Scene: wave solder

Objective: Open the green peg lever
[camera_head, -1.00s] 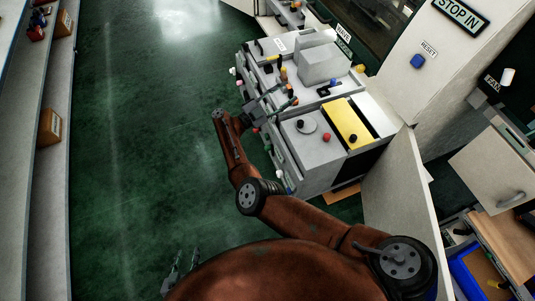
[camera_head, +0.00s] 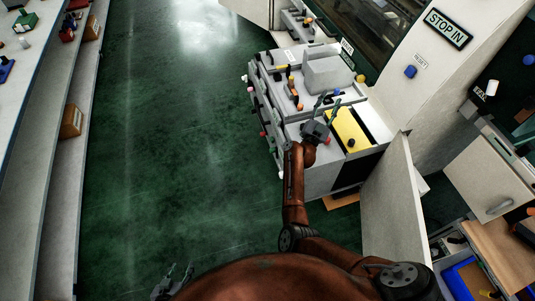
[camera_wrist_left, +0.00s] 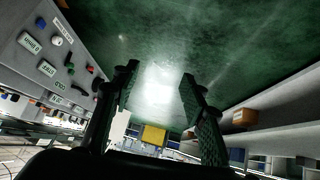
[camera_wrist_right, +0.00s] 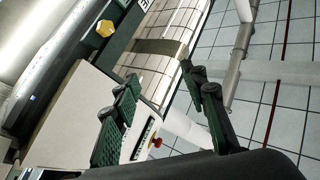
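The grey machine unit (camera_head: 313,180) stands right of centre in the head view, with small coloured pegs and knobs on its top and left side. I cannot pick out a green peg lever on it for certain. My right gripper (camera_head: 323,106) is over the unit's top, beside the yellow panel (camera_head: 347,127). Its fingers are apart and empty in the right wrist view (camera_wrist_right: 158,92). My left gripper (camera_head: 175,280) is low at the left, far from the unit. Its fingers are apart and empty in the left wrist view (camera_wrist_left: 158,88).
A grey box (camera_head: 325,72) rises from the unit's top, and an upright pale panel (camera_head: 388,200) stands at its right. Shelving (camera_head: 55,170) runs along the left. The green floor (camera_head: 190,150) between is clear. The left wrist view shows a labelled panel with a green knob (camera_wrist_left: 69,66).

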